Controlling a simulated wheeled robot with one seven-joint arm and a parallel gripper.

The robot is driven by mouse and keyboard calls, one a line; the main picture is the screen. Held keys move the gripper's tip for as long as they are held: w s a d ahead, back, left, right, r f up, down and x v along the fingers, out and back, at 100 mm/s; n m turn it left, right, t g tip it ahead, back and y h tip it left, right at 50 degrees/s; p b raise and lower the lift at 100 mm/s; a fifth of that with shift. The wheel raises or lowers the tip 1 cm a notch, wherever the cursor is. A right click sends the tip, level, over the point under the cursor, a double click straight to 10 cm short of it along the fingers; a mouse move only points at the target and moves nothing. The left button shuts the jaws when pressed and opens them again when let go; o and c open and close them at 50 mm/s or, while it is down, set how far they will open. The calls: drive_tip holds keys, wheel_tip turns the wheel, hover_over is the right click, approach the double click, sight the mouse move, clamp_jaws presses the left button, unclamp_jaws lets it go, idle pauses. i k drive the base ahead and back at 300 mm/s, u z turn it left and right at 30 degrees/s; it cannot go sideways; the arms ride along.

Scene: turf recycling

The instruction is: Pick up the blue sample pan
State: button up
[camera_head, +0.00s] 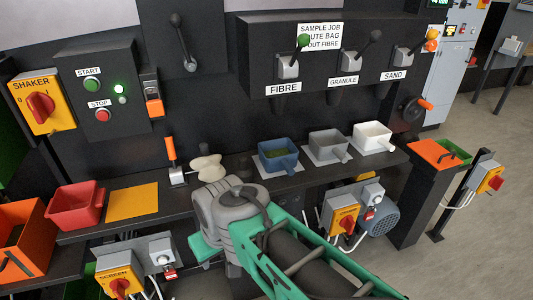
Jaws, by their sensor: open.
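The blue sample pan (270,165) stands upright on a pale mat on the dark shelf, below the FIBRE lever. It is a small square pan with a short handle towards the front right, and some green material lies inside. My green and grey arm reaches in from the bottom right, and its grey joint is in front of the shelf, left of and nearer than the pan. My gripper's fingers cannot be made out in this view. Nothing of my arm visibly touches the pan.
A grey pan (328,149) and a white pan (372,138) stand right of the blue one. An upright orange-handled lever (170,150) and a pale lobed object (206,167) are to its left. The dispenser panel (260,50) overhangs behind. A red tray (75,210) sits far left.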

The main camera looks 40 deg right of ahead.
sight(280, 154)
drive_tip(key=u, duration=0.05)
drive_tip(key=k, duration=0.5)
drive_tip(key=u, duration=1.25)
drive_tip(key=i, duration=0.95)
drive_tip(key=z, duration=1.85)
drive_tip(key=i, duration=0.5)
drive_tip(key=z, duration=0.05)
